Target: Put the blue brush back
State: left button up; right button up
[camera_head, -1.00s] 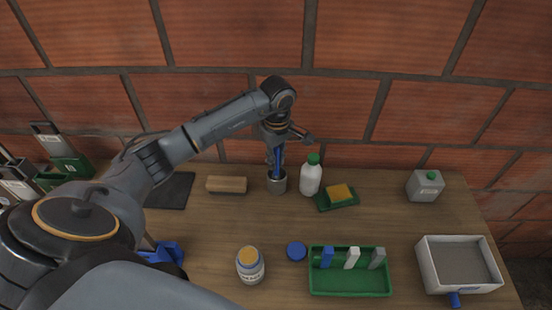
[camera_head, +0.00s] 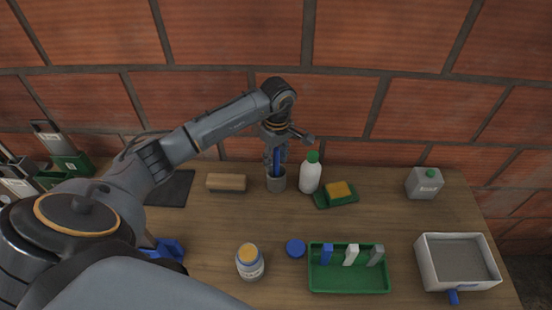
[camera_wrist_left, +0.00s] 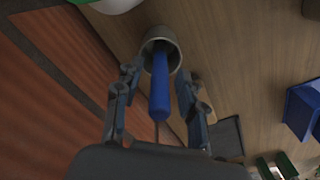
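The blue brush (camera_head: 277,158) stands in a grey cup (camera_head: 276,184) at the back middle of the table. In the left wrist view its blue handle (camera_wrist_left: 160,88) sticks out of the cup (camera_wrist_left: 168,46) towards the camera; the brush's lower end is hidden inside the cup. My left gripper (camera_head: 277,163) points down over the cup. In the left wrist view its fingers (camera_wrist_left: 155,78) are spread on either side of the handle, with a visible gap on the left and a narrower one on the right. My right gripper is not in view.
A white bottle (camera_head: 310,176) with a green cap stands close right of the cup, and a wooden block (camera_head: 226,182) lies left. A sponge (camera_head: 338,190) sits behind a green tray (camera_head: 348,284). A jar (camera_head: 250,264) and grey box (camera_head: 488,284) stand nearer the front.

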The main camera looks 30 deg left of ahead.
pick_arm(q)
notch_tip(320, 180, up, 11)
jog(key=b, duration=0.3)
jog(key=shift+d+f+b, duration=0.1)
jog(key=shift+b, duration=0.3)
jog(key=shift+r, duration=0.45)
